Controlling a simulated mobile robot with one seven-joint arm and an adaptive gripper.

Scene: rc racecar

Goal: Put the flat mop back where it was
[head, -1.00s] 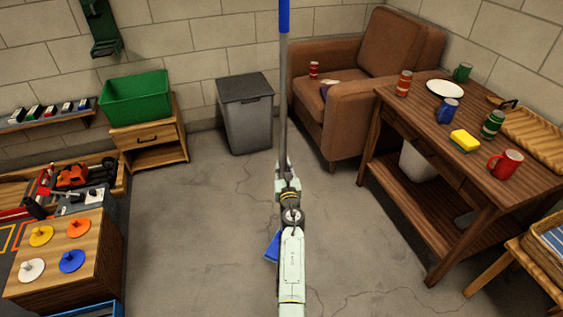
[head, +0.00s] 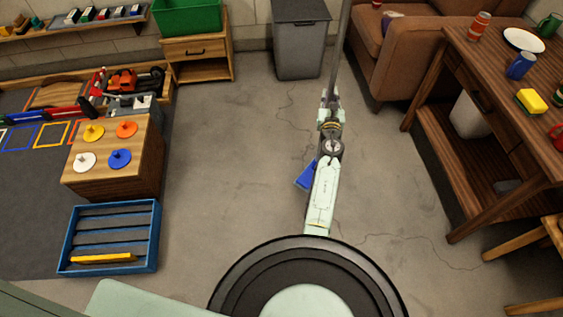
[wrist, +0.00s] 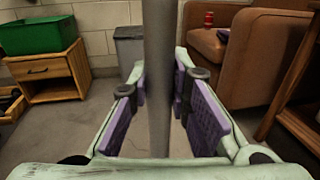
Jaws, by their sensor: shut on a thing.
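The flat mop has a long grey pole (head: 342,50) that stands nearly upright, and a blue head (head: 306,175) low by the floor beside my arm. I cannot tell whether the head touches the floor. My gripper (head: 331,100) is shut on the pole. In the wrist view the pole (wrist: 158,60) runs between the purple pads of my gripper (wrist: 160,100). The top of the pole is out of view in both current views, and my arm hides its lower part.
A grey bin (head: 300,50) and a brown armchair (head: 412,55) stand behind. A wooden table (head: 480,75) is at right. A wooden block with colored discs (head: 145,165) and a blue slatted crate (head: 153,240) are at left. The floor (head: 230,130) between is clear.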

